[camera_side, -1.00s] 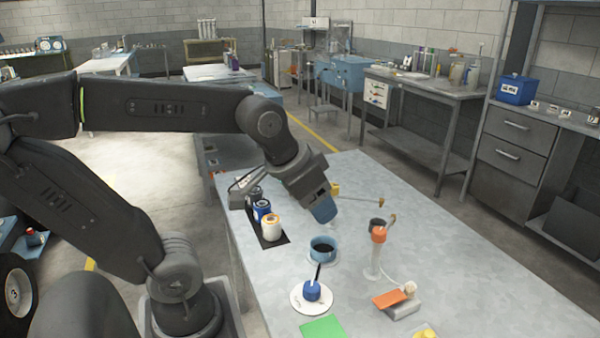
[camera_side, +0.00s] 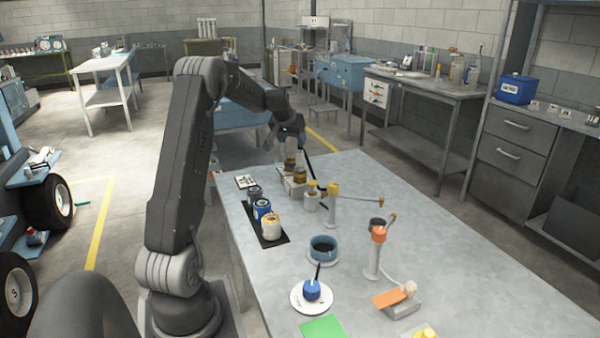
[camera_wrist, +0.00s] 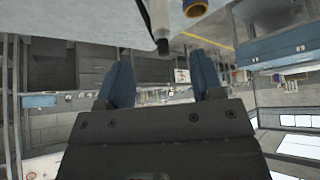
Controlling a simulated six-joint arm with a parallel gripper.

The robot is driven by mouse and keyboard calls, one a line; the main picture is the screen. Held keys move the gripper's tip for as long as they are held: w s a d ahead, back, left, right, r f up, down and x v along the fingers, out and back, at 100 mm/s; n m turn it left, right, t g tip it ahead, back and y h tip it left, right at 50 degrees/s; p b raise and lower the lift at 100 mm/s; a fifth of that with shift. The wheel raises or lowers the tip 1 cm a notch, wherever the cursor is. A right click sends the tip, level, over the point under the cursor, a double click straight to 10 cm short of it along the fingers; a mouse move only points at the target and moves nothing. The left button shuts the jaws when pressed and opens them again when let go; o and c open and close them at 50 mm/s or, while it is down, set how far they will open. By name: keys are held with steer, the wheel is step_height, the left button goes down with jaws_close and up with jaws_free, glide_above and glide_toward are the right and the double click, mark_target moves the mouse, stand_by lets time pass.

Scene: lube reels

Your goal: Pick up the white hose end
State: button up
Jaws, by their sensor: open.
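My gripper (camera_wrist: 160,72) is open, and nothing shows between its two blue fingers in the wrist view. In the side view my gripper (camera_side: 285,132) is over the far end of the table, partly hidden by its own wrist. A white tube with a dark tip (camera_wrist: 159,22), which looks like the white hose end, hangs past the fingertips at the top of the wrist view, apart from them. In the side view a small white piece (camera_side: 267,143) shows beside the gripper, but I cannot tell if it is the same thing. A thin black hose (camera_side: 313,170) slants down near the gripper.
A brass-rimmed part (camera_wrist: 195,8) is right of the tube. Jars (camera_side: 293,172) and a yellow-capped stand (camera_side: 333,205) are close below the gripper. A blue can (camera_side: 262,210), a blue cup (camera_side: 323,248) and an orange-topped stand (camera_side: 374,260) stand nearer.

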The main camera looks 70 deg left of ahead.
mark_target(301, 158)
steer(key=x, duration=0.8)
steer(key=shift+a+x, duration=0.1)
steer(key=shift+x, duration=1.2)
steer(key=shift+a+x, duration=0.15)
steer(key=shift+x, duration=1.2)
steer(key=shift+w+r, duration=0.15)
steer(key=shift+r, duration=0.05)
